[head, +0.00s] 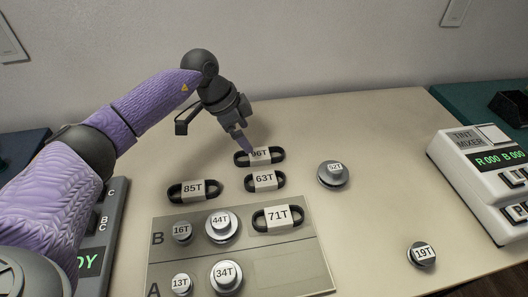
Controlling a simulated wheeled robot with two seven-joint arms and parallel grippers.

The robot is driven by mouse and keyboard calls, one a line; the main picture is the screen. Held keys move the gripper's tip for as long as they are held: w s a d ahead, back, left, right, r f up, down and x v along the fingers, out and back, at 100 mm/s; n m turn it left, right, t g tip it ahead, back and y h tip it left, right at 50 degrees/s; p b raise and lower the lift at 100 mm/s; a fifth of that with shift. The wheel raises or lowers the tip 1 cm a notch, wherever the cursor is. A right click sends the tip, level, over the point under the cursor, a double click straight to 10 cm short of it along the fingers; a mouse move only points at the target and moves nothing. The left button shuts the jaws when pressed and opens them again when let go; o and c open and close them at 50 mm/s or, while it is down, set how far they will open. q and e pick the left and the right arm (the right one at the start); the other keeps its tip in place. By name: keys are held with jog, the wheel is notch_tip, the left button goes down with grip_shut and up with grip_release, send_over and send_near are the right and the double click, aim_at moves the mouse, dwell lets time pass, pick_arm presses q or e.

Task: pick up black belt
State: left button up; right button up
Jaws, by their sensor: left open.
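Several black belts with white labels lie on the table. The 96T belt (273,153) is the farthest back. My left gripper (246,148) is right at it, with its fingertips overlapping the left part of its label. I cannot tell whether they touch it. The 63T belt (264,181) lies just in front of it and the 85T belt (194,191) to the left. The 71T belt (278,219) lies on the grey board (290,270). My right gripper is not in view.
Metal pulleys 16T (182,231), 44T (221,225), 13T (181,284) and 34T (226,277) sit on the board. Pulleys 62T (334,174) and 19T (421,253) stand on the table. The table's back right is clear.

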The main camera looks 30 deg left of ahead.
aim_at(260, 153)
pick_arm(q)
jog(key=b+x, duration=0.1)
jog(key=x, duration=0.1)
jog(key=b+x, duration=0.1)
jog(key=x, duration=0.1)
jog(key=b+x, duration=0.1)
jog(key=x, duration=0.2)
jog(key=shift+s+d+r+b, duration=0.1)
jog(key=shift+s+d+b, duration=0.15)
jog(key=shift+d+b, duration=0.15)
jog(key=shift+w, duration=0.1)
jog(key=shift+r, duration=0.15)
jog(key=shift+c, duration=0.5)
jog(key=c, duration=1.2)
